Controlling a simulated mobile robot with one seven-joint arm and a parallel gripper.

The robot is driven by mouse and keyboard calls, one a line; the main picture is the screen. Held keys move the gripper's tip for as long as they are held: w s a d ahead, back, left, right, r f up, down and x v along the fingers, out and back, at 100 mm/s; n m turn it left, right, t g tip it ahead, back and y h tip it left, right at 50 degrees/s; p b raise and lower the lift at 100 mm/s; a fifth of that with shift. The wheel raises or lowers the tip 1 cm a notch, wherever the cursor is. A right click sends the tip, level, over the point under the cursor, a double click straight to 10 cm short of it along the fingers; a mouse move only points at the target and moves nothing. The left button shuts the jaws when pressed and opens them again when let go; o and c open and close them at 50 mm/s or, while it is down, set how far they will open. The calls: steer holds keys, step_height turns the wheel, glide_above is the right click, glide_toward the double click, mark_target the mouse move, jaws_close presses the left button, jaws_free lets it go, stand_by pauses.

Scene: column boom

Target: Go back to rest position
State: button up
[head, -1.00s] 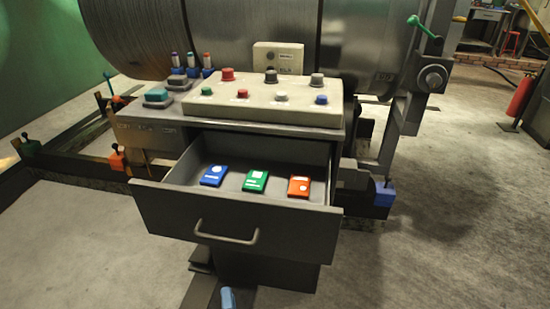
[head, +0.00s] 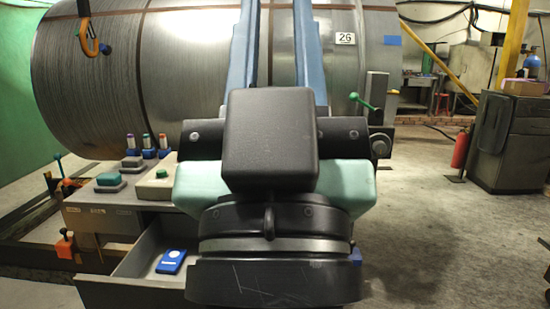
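My own arm fills the middle of the head view, with dark and pale green links raised in front of the drawer and panel. No gripper fingers show, so I cannot see whether my gripper is open or shut. The grey drawer (head: 118,291) under the control panel is pulled out. The rest of the drawer is hidden behind my arm.
A large metal drum (head: 190,60) stands behind. A red fire extinguisher (head: 459,152) and grey cabinet (head: 513,140) stand right, beyond open floor (head: 430,240).

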step_height(320, 180, up, 30)
steer(key=p, duration=2.9)
steer(key=shift+s, duration=0.4)
steer(key=shift+a+f, duration=0.1)
